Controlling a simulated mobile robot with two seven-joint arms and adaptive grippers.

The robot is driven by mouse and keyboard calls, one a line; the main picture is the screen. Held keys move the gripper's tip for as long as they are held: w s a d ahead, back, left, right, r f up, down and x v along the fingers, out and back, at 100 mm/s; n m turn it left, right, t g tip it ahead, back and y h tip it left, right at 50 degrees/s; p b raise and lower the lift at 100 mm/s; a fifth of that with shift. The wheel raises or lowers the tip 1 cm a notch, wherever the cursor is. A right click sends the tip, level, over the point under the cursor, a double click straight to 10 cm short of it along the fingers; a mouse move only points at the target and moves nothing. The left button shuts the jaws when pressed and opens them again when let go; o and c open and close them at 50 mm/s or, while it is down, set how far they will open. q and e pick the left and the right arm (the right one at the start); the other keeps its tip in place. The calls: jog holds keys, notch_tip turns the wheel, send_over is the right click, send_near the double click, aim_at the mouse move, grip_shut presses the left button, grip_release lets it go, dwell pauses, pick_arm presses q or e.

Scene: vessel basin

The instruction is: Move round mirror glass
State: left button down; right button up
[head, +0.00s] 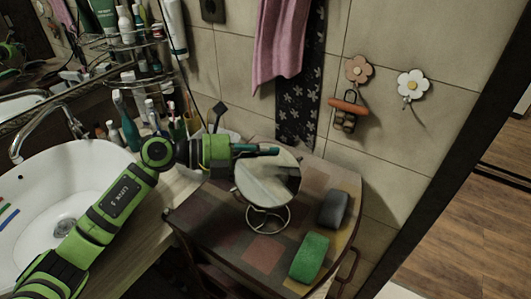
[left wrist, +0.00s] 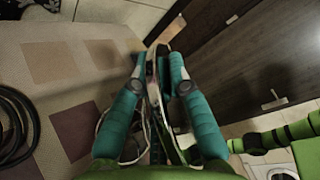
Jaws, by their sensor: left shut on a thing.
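The round mirror (head: 268,184) has a pale reflective glass disc and a wire-ring stand (head: 267,219). It is over the patchwork-patterned cabinet top, with its glass tilted. My left gripper (head: 262,151) comes in from the left and is shut on the mirror's upper rim. In the left wrist view the teal fingers (left wrist: 157,64) pinch the mirror edge-on (left wrist: 150,78) between them. I cannot tell whether the stand's base touches the cabinet top. My right gripper is not in view.
A green sponge (head: 309,258) and a dark grey sponge (head: 333,209) lie on the cabinet top (head: 206,222) right of the mirror. A white basin (head: 100,175) is at left. Bottles crowd the corner shelf (head: 135,80). A pink towel (head: 280,45) hangs behind.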

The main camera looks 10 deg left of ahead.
pick_arm(q)
jog(key=c, duration=1.2)
grip_release()
jog(key=v, duration=1.2)
jog(key=shift+a, duration=0.1)
